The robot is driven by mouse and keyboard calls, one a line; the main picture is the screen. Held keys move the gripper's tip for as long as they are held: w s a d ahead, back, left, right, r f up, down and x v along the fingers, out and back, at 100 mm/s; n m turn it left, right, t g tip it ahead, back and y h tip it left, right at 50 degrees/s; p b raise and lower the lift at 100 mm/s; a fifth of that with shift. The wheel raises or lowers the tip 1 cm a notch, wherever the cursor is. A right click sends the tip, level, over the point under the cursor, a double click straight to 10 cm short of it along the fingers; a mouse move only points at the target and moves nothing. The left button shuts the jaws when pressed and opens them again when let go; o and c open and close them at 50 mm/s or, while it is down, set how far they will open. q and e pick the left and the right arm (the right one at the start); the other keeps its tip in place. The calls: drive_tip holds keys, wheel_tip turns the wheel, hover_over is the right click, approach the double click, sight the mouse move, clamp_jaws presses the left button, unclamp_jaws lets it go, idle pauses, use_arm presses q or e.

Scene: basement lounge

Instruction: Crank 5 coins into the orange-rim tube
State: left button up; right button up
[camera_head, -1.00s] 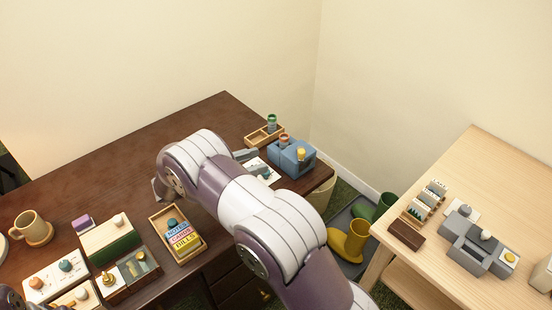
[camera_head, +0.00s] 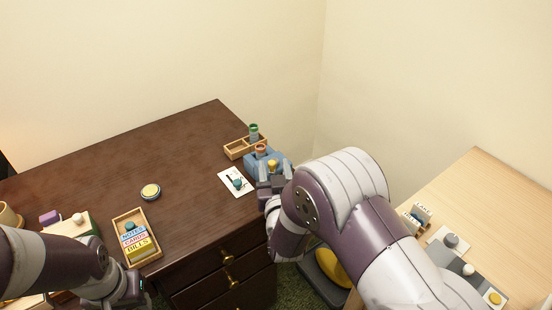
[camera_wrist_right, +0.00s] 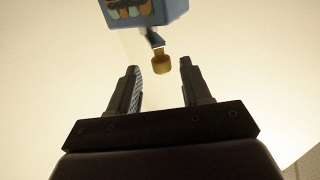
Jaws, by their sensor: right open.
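The blue crank machine (camera_head: 252,164) stands at the far right corner of the dark desk, partly hidden by my right gripper. Its yellow crank knob (camera_head: 272,162) also shows in the right wrist view (camera_wrist_right: 162,63), on a short arm from the blue body (camera_wrist_right: 150,13). The orange-rim tube (camera_head: 261,150) stands upright at the machine's back. A green-rim tube (camera_head: 254,131) stands behind it. My right gripper (camera_head: 271,180) is open and empty. In the wrist view the knob lies just beyond its fingertips (camera_wrist_right: 159,80), apart from them. My left gripper (camera_head: 128,300) is low at the left, its jaws unclear.
A wooden tray (camera_head: 235,152) lies behind the machine, and a white card (camera_head: 228,178) with a small dark-teal knob in front. A yellow-topped round tin (camera_head: 150,191) and a labelled wooden box (camera_head: 119,220) lie further left. The desk's middle is clear.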

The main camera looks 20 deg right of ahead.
sight(271, 166)
drive_tip(key=w, duration=0.4)
drive_tip(key=shift+w+d, duration=0.2)
drive_tip(key=shift+w, duration=0.05)
clamp_jaws()
drive_tip(key=shift+a+h, duration=0.15)
drive_tip(key=shift+h, duration=0.15)
drive_tip(key=m+h, duration=0.1)
drive_tip(key=m+g+h, duration=0.1)
drive_tip(key=h, duration=0.1)
drive_tip(key=m+g+h, duration=0.1)
drive_tip(key=h, duration=0.1)
drive_tip(key=shift+w+a+m, duration=0.3)
drive_tip(key=shift+w+m, duration=0.05)
drive_tip(key=shift+m, duration=0.05)
drive_tip(key=shift+w+a+m+g+h, duration=0.1)
drive_tip(key=shift+w+m+g+h, duration=0.05)
drive_tip(key=shift+m+g+h, duration=0.75)
drive_tip(key=shift+w+a+m+g+h, duration=0.15)
drive_tip(key=shift+m+g+h, duration=0.45)
drive_tip(key=shift+h, duration=0.6)
drive_tip(key=shift+d+r+m, duration=0.1)
drive_tip(key=shift+d+m, duration=0.05)
drive_tip(key=shift+m, duration=0.15)
unclamp_jaws()
